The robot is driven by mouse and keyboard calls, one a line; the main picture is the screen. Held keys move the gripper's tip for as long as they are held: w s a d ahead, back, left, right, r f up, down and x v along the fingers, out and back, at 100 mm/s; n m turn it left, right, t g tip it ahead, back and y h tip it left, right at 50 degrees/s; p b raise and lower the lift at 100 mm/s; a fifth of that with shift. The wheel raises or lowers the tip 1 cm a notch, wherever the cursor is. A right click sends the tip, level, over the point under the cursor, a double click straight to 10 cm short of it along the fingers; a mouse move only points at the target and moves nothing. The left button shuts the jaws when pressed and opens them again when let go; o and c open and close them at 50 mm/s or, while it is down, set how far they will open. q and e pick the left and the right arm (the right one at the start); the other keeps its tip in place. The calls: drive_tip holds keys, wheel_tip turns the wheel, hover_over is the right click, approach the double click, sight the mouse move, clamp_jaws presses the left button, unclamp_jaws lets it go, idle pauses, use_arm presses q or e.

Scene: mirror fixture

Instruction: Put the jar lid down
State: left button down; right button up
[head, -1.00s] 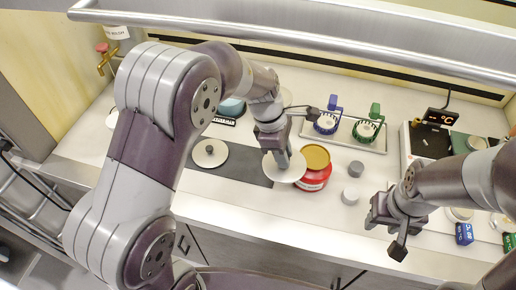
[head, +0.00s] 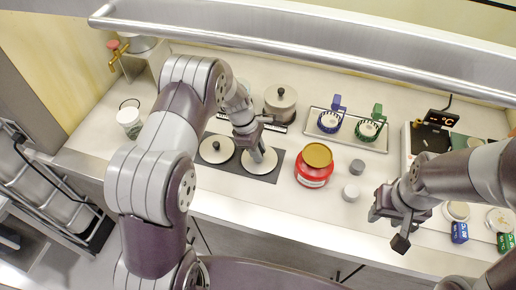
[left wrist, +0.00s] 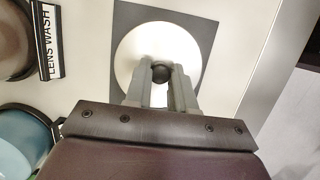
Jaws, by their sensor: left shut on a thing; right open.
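The jar lid (head: 262,167) is a pale round disc with a dark knob (left wrist: 161,73). My left gripper (head: 256,152) is shut on that knob, and the lid fills the space under its fingers in the left wrist view (left wrist: 150,50). The lid is at the right part of a dark grey mat (head: 281,155); whether it touches the mat I cannot tell. A similar lid (head: 214,155) with a black knob lies on the mat's left part. My right gripper (head: 391,212) is open and empty above the counter's front right.
A red jar with a gold top (head: 314,172) stands just right of the mat. A metal pot (head: 280,102) and a tray (head: 345,136) with blue and green holders stand behind.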

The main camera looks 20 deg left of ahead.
use_arm(q)
drive_tip(key=shift+f, duration=0.2)
drive_tip(key=c, duration=0.9)
unclamp_jaws()
drive_tip(key=shift+c, duration=0.2)
drive_tip(key=shift+r, duration=0.25)
drive_tip(key=shift+a+r, duration=0.15)
drive_tip(key=shift+r, duration=0.2)
drive_tip(key=b+v, duration=0.1)
drive_tip(key=v, duration=0.5)
drive_tip(key=shift+r, duration=0.35)
drive_tip(key=shift+s, duration=0.1)
